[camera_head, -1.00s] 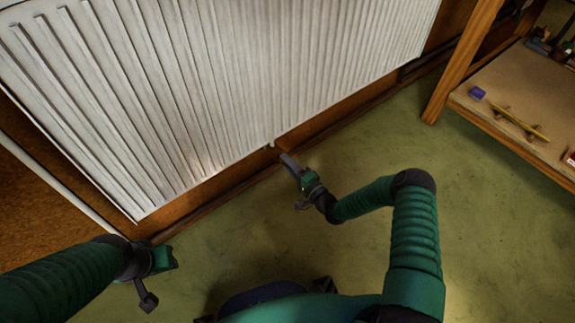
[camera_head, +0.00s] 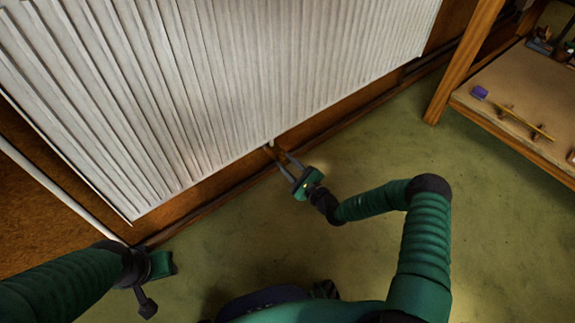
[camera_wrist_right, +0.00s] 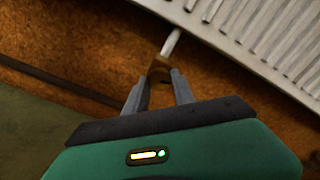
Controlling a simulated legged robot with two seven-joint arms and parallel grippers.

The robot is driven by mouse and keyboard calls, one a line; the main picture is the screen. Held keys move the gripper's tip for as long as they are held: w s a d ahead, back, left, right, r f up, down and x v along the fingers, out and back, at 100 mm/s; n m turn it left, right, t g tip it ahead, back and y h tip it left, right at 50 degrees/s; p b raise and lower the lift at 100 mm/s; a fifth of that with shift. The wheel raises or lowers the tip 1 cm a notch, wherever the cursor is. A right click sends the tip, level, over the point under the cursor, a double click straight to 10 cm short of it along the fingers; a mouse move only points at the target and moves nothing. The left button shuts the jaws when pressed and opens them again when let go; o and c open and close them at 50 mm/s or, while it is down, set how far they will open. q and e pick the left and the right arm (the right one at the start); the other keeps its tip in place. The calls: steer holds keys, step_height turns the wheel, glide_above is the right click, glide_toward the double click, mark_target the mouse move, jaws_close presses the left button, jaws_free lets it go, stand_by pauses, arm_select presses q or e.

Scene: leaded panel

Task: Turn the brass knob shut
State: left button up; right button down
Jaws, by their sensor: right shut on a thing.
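The brass knob (camera_wrist_right: 159,72) sits on a pale pipe under the white radiator (camera_head: 215,90). In the wrist view it is between the two grey fingers of my right gripper (camera_wrist_right: 158,88), which is shut on it. In the head view the knob (camera_head: 271,151) shows small and dark below the radiator's lower edge, at the tips of the right gripper (camera_head: 281,158). The fingers hide part of the knob. My left gripper (camera_head: 162,266) hangs over the floor at lower left, away from the knob; its fingers are not clear to see.
A wooden shelf (camera_head: 480,110) at right holds a purple block (camera_head: 480,92) and a yellow stick on small supports (camera_head: 528,127). A pale pipe (camera_head: 55,185) runs along the brown wall at left. The green floor (camera_head: 375,145) between right gripper and shelf is clear.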

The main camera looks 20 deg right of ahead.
steer(key=shift+d+f+m+b, duration=0.15)
steer(key=shift+m+b, duration=0.15)
steer(key=shift+m, duration=0.65)
steer(key=shift+a+f+m+b, duration=0.1)
steer(key=shift+m+b, duration=0.15)
steer(key=shift+m, duration=0.7)
steer(key=c, duration=1.1)
jaws_free()
steer(key=shift+r, duration=0.1)
steer(key=shift+s, duration=0.1)
steer(key=p+v, duration=0.8)
steer(key=v, duration=0.8)
steer(key=shift+s+d, duration=0.1)
steer(key=shift+s, duration=0.25)
